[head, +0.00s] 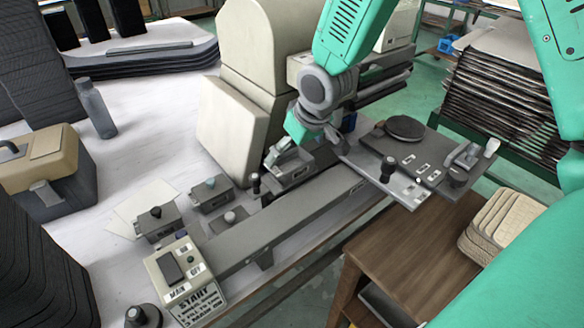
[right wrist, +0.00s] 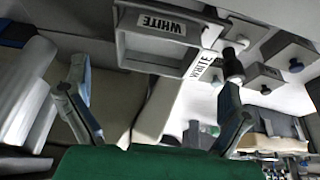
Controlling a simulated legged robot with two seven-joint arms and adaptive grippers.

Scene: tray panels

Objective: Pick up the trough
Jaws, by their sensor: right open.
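A small grey trough (head: 292,170) sits on the long grey rail-like panel, just below my right gripper (head: 305,148) in the head view. In the right wrist view, a grey open box with a "WHITE" label, which looks like the trough (right wrist: 150,57), lies ahead of the fingers. My right gripper (right wrist: 154,78) is open, with its two fingers wide apart and nothing held between them. In the head view the hand partly hides the trough. I cannot tell whether a finger touches it. My left gripper is not in view.
A cream machine housing (head: 240,125) stands close left of the gripper. A control box with switches (head: 185,275) is at the panel's near end. Small knobbed boxes (head: 210,192) stand beside the panel. A plate with a dark disc (head: 405,128) lies right. A wooden table (head: 410,255) is below.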

